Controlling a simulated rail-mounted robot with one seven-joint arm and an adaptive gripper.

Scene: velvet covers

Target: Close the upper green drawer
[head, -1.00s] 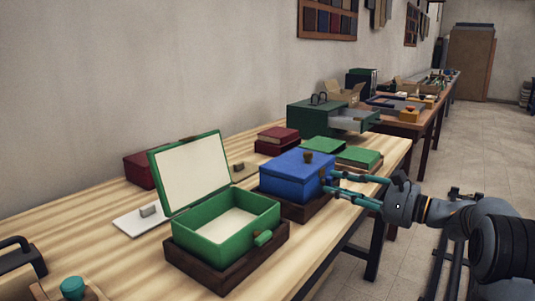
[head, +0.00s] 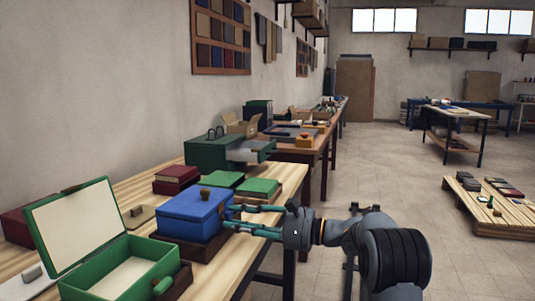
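A dark green drawer cabinet (head: 207,153) stands toward the far end of the near table, with two small dark loops on top. A drawer (head: 252,150) sticks out of its right side, with a pale grey inside. At this size I cannot tell whether it is the upper one. My gripper (head: 231,215) is well nearer than the cabinet, at the right side of a closed blue box (head: 190,213). Its two teal fingers are spread apart, tips close to the box; I cannot tell whether they touch it. I see nothing held between them.
An open green box (head: 125,278) stands in front, its lid (head: 78,228) raised. Flat green boxes (head: 258,187) and red boxes (head: 177,175) lie between the blue box and the cabinet. A second table (head: 308,150) continues behind. The floor (head: 370,165) to the right is mostly clear.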

